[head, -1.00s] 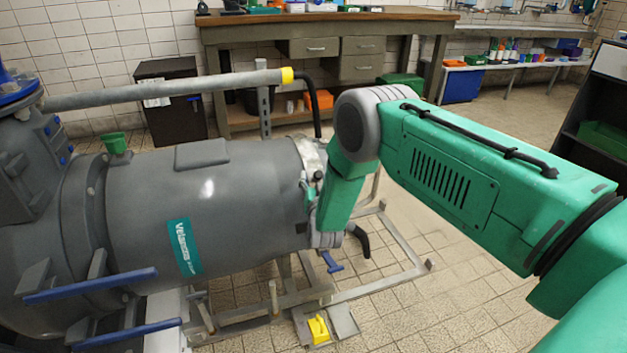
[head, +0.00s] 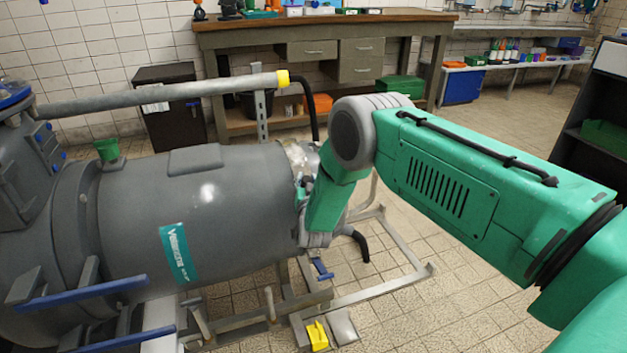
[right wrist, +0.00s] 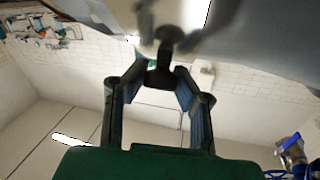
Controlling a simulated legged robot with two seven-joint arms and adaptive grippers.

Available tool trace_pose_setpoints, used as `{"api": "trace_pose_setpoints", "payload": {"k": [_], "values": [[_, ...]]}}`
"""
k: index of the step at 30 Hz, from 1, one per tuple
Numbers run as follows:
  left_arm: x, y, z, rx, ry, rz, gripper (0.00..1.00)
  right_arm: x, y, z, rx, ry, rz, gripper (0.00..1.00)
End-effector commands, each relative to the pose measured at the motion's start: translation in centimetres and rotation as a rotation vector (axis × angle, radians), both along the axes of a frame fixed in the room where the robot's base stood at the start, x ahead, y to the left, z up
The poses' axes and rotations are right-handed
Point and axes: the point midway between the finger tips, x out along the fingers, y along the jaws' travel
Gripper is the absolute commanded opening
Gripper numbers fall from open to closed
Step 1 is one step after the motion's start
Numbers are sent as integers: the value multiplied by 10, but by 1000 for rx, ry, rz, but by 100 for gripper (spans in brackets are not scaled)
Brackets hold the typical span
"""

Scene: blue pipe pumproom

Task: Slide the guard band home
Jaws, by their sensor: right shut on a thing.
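The guard band (head: 297,153) looks like a shiny silvery ring around the right end of the big grey motor body (head: 220,200). Its lower part is hidden by my right arm. My right gripper (head: 303,188) is at this end, mostly hidden behind my green forearm link. In the right wrist view my right gripper (right wrist: 161,77) has its two fingers closed on a black knob (right wrist: 165,62), which stands out from the blurred, shiny metal surface above. How far the band sits along the body cannot be told. My left gripper is not in view.
A metal frame (head: 385,287) and a yellow block (head: 317,335) lie low near the motor's end. A wooden workbench (head: 320,25) stands behind. Tiled floor is open to the right.

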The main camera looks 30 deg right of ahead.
Motion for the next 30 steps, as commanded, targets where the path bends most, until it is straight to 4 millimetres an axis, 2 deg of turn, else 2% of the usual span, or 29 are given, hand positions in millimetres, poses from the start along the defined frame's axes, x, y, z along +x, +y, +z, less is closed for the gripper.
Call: {"api": "trace_pose_setpoints", "payload": {"k": [1,6,16,17,18,30], "values": [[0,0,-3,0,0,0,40,5,18,-2,5,1,13,0],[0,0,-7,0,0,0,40,10,43,-2,1,6,10,0],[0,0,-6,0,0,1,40,10,48,-3,5,8,16,0],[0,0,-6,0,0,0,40,10,48,-3,5,8,16,31],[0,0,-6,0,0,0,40,10,48,-3,5,8,15,45],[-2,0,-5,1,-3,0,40,6,46,-1,3,5,9,45]]}}
